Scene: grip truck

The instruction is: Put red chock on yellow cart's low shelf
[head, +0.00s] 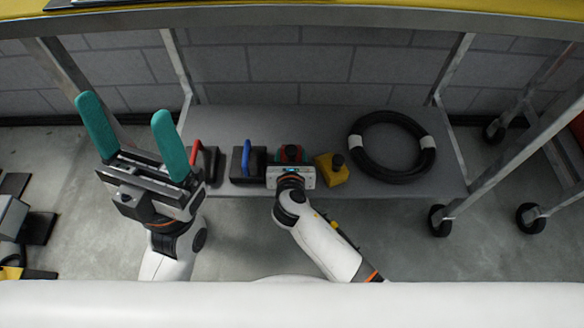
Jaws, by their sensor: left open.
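The yellow cart's top (400,13) crosses the upper edge of the head view, with its grey low shelf (310,119) below.
A red-handled black block (210,162), a blue-handled black block (240,165), a yellow chock (333,173) and a black cable coil (391,178) are on the shelf. Metal legs and wheels (440,220) stand right. Dark items (40,228) lie on the left floor.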

